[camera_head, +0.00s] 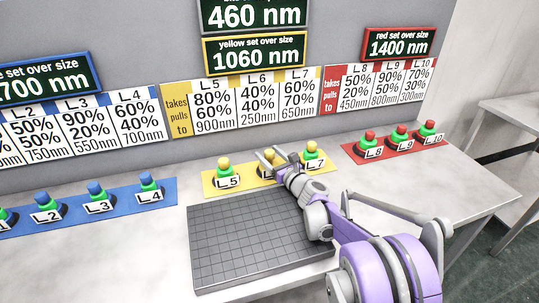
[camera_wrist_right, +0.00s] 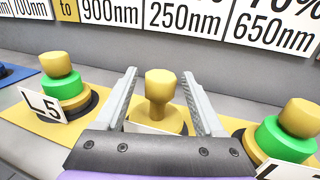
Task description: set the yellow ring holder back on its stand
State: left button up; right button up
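The yellow mat (camera_head: 212,189) at the back of the table bears a row of yellow-knobbed ring holders on stands. The L5 holder (camera_head: 224,164) and the L7 holder (camera_head: 311,149) each show a green section below the knob. The middle yellow holder (camera_wrist_right: 160,92) shows a knob, a narrow neck and a wide yellow base, with no green visible. My right gripper (camera_wrist_right: 166,95) is open, with one finger on each side of this middle holder and gaps to both. In the head view my right gripper (camera_head: 267,157) hides much of it. My left gripper is out of view.
A dark gridded plate (camera_head: 240,250) lies in front of the yellow mat. A blue mat (camera_head: 125,202) with several blue-knobbed holders is left, and a red mat (camera_head: 352,155) with red-knobbed holders is right. The L5 and L7 holders stand close beside my right gripper. Signs hang on the wall behind.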

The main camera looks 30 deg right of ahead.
jog(key=shift+r, duration=0.1)
jog(key=shift+r, duration=0.15)
jog(key=s+p, duration=0.1)
jog(key=s, duration=1.1)
jog(key=shift+d, duration=0.2)
